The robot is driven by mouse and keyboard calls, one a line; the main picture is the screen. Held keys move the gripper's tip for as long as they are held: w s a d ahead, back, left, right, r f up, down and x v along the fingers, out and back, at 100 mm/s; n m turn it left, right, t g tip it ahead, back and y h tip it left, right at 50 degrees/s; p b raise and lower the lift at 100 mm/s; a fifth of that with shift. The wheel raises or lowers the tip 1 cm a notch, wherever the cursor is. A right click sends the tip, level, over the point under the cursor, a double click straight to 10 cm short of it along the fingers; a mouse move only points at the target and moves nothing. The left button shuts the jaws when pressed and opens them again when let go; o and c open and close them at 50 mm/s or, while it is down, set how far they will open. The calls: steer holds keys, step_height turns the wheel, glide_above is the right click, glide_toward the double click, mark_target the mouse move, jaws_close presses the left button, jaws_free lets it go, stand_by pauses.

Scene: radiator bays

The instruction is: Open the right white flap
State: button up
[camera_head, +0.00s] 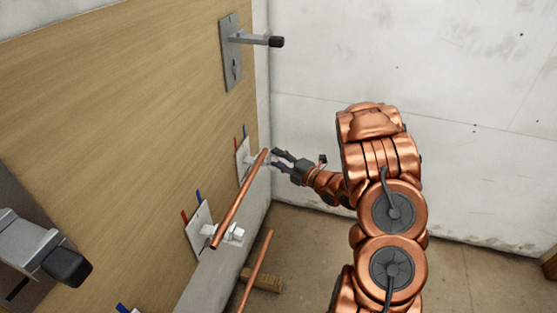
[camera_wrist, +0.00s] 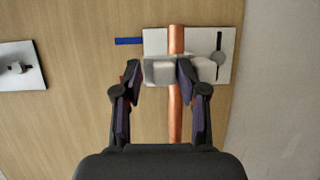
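The right white flap (camera_head: 241,158) is a small white plate on the wooden panel, partly hidden behind a copper pipe and my gripper in the head view. A copper pipe (camera_wrist: 175,112) runs in front of the plate. My gripper (camera_wrist: 160,72) is open, its fingertips apart with the pale block between them in the picture. I cannot tell whether they touch it. My gripper also shows in the head view (camera_head: 278,160).
Another white plate (camera_head: 199,228) sits nearer on the panel. A copper pipe (camera_head: 238,200) stands across these plates, and a second (camera_head: 258,265) is lower. Large grey latches (camera_head: 230,55) (camera_head: 30,245) stick out from the panel. A white wall (camera_head: 480,100) closes the right side.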

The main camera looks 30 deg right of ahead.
steer(key=shift+s+d+f, duration=0.1)
stand_by(0.4)
steer(key=v, duration=0.8)
stand_by(0.4)
steer(key=shift+w+a+f+m+g+y+b, duration=0.1)
steer(key=shift+w+a+m+g+y+b, duration=0.6)
steer(key=shift+w+m+y, duration=1.1)
steer(key=shift+w+a+r+m+g+y+b, duration=0.2)
steer(key=shift+w+a+m+g+b, duration=0.75)
steer(key=shift+m, duration=1.8)
steer(key=shift+w+a+f+m+g+y+b, duration=0.25)
steer(key=shift+w+m+y+b, duration=0.3)
steer(key=shift+w+m+y, duration=1)
steer(key=shift+w+m+h, duration=0.15)
steer(key=shift+m+h, duration=0.3)
steer(key=shift+m, duration=0.25)
